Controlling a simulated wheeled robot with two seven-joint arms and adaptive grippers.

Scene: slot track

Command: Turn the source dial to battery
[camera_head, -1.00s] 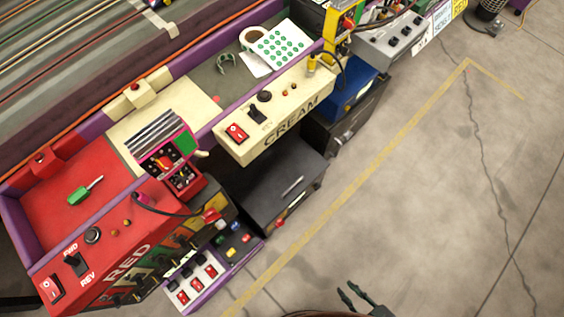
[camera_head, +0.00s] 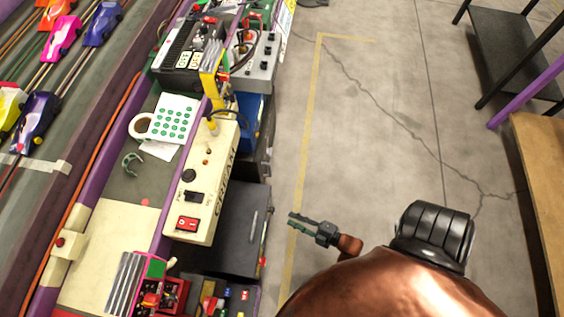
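No dial that I can read as the source dial stands out, and its labels are too small to tell. A small black panel with a red knob (camera_head: 151,299) sits at the bottom left beside a finned grey block. My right gripper (camera_head: 292,219) is over the bare floor, right of the cream control box, touching nothing. Its fingers are seen edge-on, so their gap cannot be told. My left gripper is out of view.
The cream control box (camera_head: 215,180) has a red rocker switch (camera_head: 188,223) and a black switch. Slot cars stand at the upper left. Shelving (camera_head: 505,50) and a wooden bench edge (camera_head: 545,170) bound the open floor at right.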

